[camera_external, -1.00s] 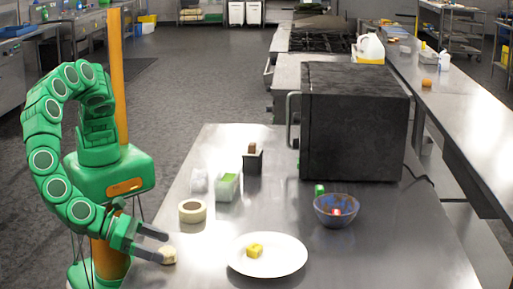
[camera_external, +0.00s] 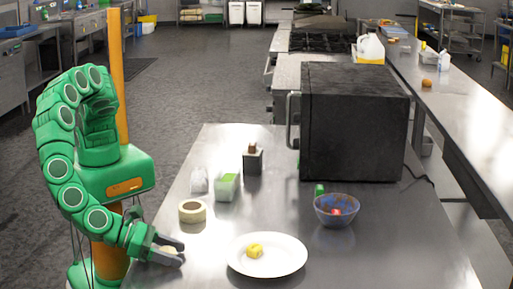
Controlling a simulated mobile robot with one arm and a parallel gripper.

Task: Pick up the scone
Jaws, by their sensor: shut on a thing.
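The scone (camera_external: 168,249) is a small pale, rounded piece at the front left of the steel table. It shows between the two grey fingers of my gripper (camera_external: 171,251). My gripper is shut on it, low at the tabletop. The fingers hide most of the scone, and I cannot tell whether it still touches the table.
A white plate (camera_external: 238,264) with a yellow piece (camera_external: 255,251) lies to the right of my gripper. A tape roll (camera_external: 192,211) stands just behind it. Small containers (camera_external: 227,187), a blue bowl (camera_external: 327,217) and a black oven (camera_external: 353,130) stand farther back.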

